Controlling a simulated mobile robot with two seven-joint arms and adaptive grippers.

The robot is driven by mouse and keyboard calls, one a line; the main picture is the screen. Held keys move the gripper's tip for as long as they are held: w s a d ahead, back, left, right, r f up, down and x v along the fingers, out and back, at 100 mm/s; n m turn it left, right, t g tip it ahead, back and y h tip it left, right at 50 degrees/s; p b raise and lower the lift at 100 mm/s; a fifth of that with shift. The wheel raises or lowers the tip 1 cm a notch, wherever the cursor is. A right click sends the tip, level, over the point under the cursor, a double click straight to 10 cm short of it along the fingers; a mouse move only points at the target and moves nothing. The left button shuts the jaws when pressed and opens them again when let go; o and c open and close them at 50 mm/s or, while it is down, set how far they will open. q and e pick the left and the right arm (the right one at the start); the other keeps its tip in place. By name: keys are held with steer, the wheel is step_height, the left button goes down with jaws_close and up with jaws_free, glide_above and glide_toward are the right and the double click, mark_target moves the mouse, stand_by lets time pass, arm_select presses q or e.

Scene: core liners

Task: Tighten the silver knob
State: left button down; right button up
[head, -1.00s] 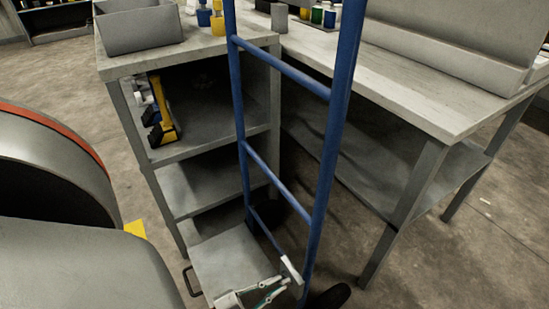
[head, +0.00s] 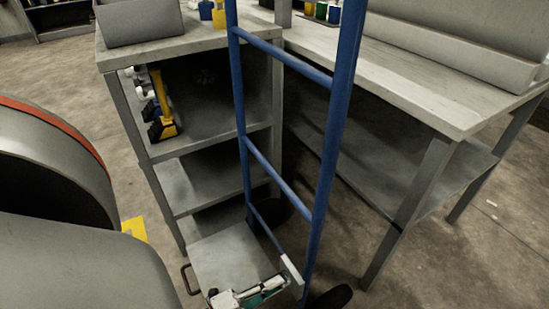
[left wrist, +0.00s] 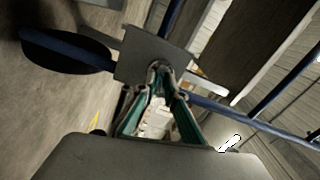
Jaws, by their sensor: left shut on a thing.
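My left gripper (head: 262,292), with green-lined fingers, is low in the head view, at the near edge of a flat grey plate (head: 225,255) by the foot of a blue hand-truck frame (head: 323,180). In the left wrist view its fingers (left wrist: 160,72) converge at the edge of a grey plate (left wrist: 150,52). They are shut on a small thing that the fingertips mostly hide. I cannot make out a silver knob clearly in either view. My right gripper is not in view.
A white-grey bar (head: 291,268) sits beside the frame, just above the left gripper. A dark wheel (head: 331,298) is to its right. A grey shelf unit (head: 205,140) and a workbench (head: 420,90) stand behind. Open floor lies at the far right.

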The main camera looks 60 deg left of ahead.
arm_select(q)
steer(key=shift+m, duration=0.5)
steer(key=c, duration=2.1)
jaws_free()
steer(key=s, duration=0.8)
steer(key=s+a, duration=0.1)
steer(key=s, duration=0.3)
